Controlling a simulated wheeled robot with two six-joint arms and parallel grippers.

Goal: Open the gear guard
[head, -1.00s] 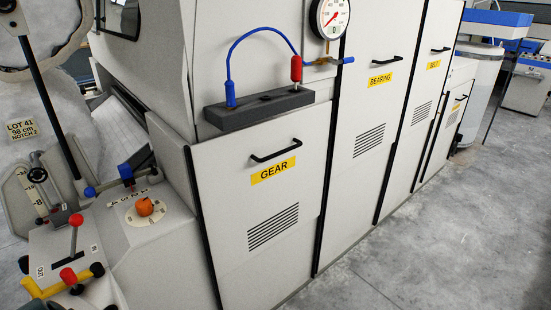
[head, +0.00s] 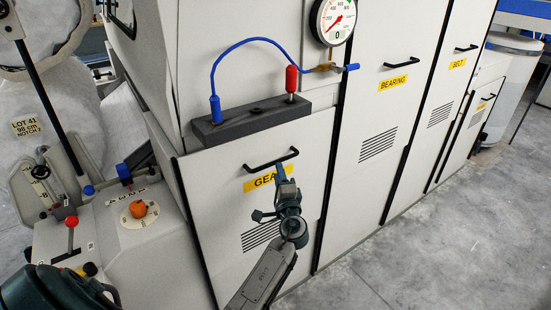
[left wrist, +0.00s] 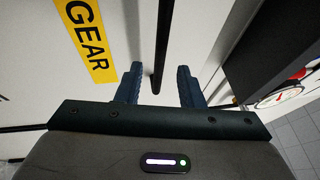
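The gear guard (head: 215,190) is a pale panel with a yellow GEAR label (head: 254,184), partly hidden by my arm, and a black bar handle (head: 271,161). It looks closed. My left gripper (head: 286,186) is in front of the panel, just below the handle. In the left wrist view my left gripper (left wrist: 159,88) is open, with the black handle (left wrist: 163,40) between its fingers and gaps on both sides. The label (left wrist: 86,40) shows to the left. My right gripper is not in view.
BEARING (head: 372,130) and BELT (head: 437,110) panels stand to the right. A control console (head: 130,245) is at left. The floor (head: 430,255) at right is clear.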

